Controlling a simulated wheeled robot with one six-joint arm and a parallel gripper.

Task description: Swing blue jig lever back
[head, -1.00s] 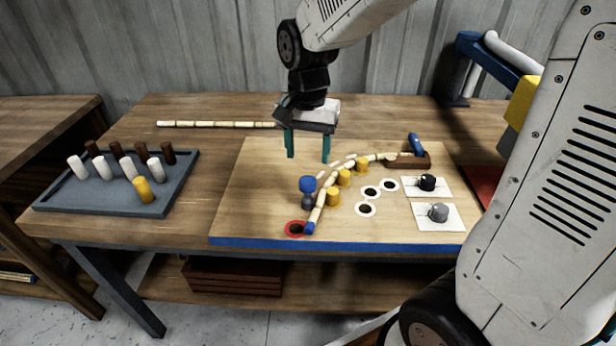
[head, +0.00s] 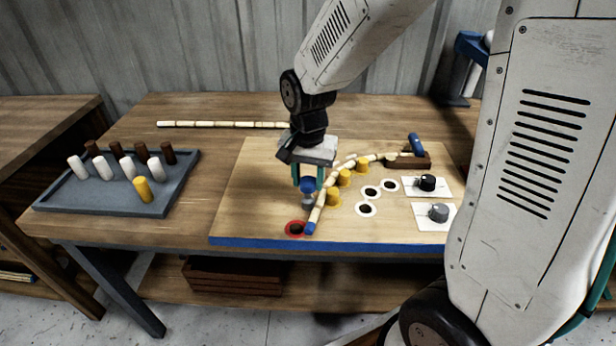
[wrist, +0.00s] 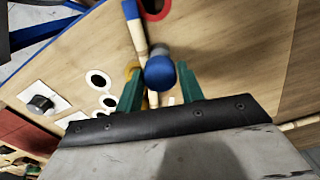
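A blue knob (head: 307,185) on a short grey post stands on the wooden jig board (head: 250,200). It is beside the lower left end of the bent rattan cane (head: 318,207), which has a blue tip. My gripper (head: 308,179) points down just over the knob. In the wrist view my gripper (wrist: 160,84) is open, with one green finger on each side of the blue knob (wrist: 160,73). The fingers look apart from it. A second blue handle (head: 416,143) sits on the brown block (head: 412,161) at the cane's far end.
Several yellow pegs (head: 345,178) line the inner side of the cane. A red-ringed hole (head: 295,229) lies in front of the knob. Two dials (head: 438,212) are at the right. A grey peg tray (head: 110,205) is at the left. A straight cane (head: 215,124) lies behind.

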